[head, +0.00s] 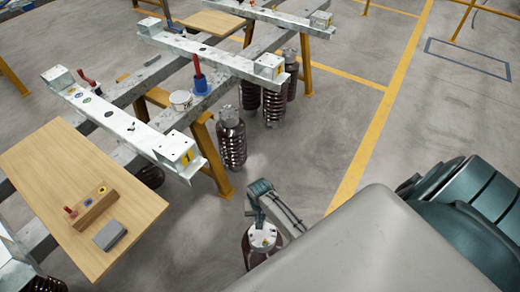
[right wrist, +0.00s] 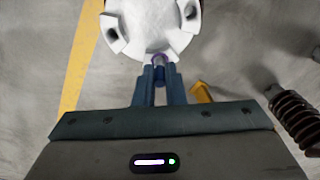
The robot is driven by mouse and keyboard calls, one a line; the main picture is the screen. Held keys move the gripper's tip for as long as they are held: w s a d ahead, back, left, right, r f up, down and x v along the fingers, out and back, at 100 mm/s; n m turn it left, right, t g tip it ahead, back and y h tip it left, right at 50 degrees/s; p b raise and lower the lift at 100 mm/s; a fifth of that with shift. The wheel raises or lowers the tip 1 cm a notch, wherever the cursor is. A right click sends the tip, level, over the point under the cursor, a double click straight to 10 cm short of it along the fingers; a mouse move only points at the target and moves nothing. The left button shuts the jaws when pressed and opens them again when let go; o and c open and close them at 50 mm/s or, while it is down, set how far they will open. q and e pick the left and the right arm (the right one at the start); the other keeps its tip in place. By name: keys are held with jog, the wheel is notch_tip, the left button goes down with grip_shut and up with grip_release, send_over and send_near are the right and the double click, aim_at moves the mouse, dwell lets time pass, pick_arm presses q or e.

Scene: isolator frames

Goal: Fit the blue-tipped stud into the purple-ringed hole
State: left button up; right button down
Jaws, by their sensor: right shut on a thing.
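My right gripper (right wrist: 160,82) is shut on a small stud (right wrist: 161,72), of which only a short grey-violet piece shows between the blue fingers; no blue tip can be made out. A purple ring (right wrist: 158,57) shows just beyond the fingertips, at the near edge of a white notched cap (right wrist: 152,22). The stud is very close to it; whether it is inside the hole cannot be told. In the head view my right gripper (head: 257,220) points down at the white cap (head: 262,238) of a dark brown insulator (head: 254,257). My left gripper is not in view.
A wooden board (head: 130,185) at left carries a brown block (head: 97,206) with a red-topped piece and a grey block (head: 109,235). The floor at right is open.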

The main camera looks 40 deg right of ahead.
jog(key=c, duration=1.5)
grip_release()
jog(key=shift+f, duration=0.1)
notch_tip(320, 180, up, 12)
